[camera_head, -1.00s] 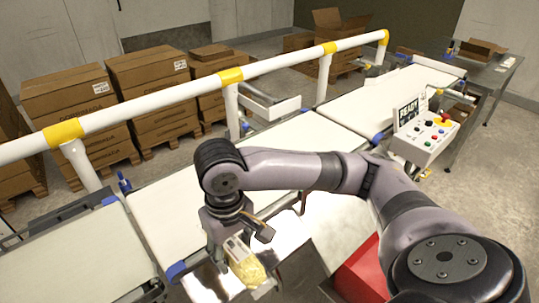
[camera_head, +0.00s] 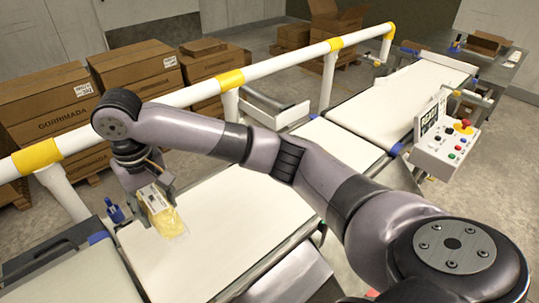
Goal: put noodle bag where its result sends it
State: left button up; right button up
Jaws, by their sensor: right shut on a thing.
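The noodle bag (camera_head: 168,222) is a yellow pack with a pale label. My right gripper (camera_head: 152,192) is shut on its upper part, and the bag hangs over the near-left end of the white conveyor belt (camera_head: 225,205). I cannot tell whether the bag's lower edge touches the belt. The control box with a display (camera_head: 432,118) stands at the right of the belt line; its display is edge-on and hard to read. My left gripper is not in view.
A white guard rail with yellow bands (camera_head: 228,81) runs behind the belts. Stacked cartons (camera_head: 50,108) stand beyond it. A further belt section (camera_head: 385,110) leads to a metal table (camera_head: 490,62) at the back right. A blue-topped fitting (camera_head: 114,210) stands beside the bag.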

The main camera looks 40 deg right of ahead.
jog(key=shift+s+a+r, duration=0.2)
jog(key=shift+a+r, duration=0.1)
jog(key=shift+r, duration=0.15)
jog(key=shift+f, duration=0.1)
notch_tip(320, 180, down, 9)
send_over(179, 260)
notch_tip(179, 260, down, 6)
jog(key=shift+f+p, duration=0.2)
jog(key=shift+p, duration=0.2)
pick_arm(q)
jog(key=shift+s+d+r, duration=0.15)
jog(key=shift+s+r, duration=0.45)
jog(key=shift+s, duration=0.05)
pick_arm(e)
jog(key=shift+f, duration=2.4)
jog(key=o, duration=1.5)
jog(key=shift+f, duration=0.1)
